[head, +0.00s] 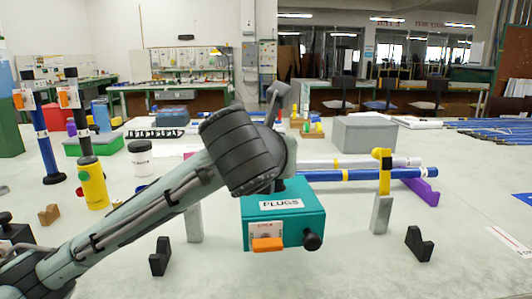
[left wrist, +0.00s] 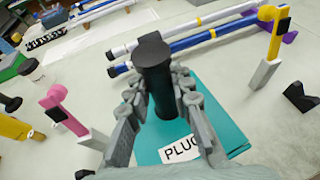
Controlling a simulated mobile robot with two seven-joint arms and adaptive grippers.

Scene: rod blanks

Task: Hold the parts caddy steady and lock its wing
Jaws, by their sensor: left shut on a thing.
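The parts caddy is a teal box labelled PLUGS (head: 285,228) on the grey table, in the middle of the head view. Its orange wing (head: 268,244) lies level on a pale plate on the front face. A black knob (head: 312,241) sticks out at the front right corner. My left gripper (left wrist: 160,82) is shut on the black post (left wrist: 154,62) above the caddy's top, with fingers on both sides of it. The teal top (left wrist: 205,105) shows beneath the fingers in the left wrist view. My left arm hides the fingers in the head view. My right gripper is not in view.
A yellow stand (head: 385,170) and small black blocks (head: 419,244) (head: 160,257) stand around the caddy. Blue and white rods (head: 350,175) lie behind it. A grey bin (head: 365,134) stands further back. A yellow cylinder (head: 92,185) stands at left.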

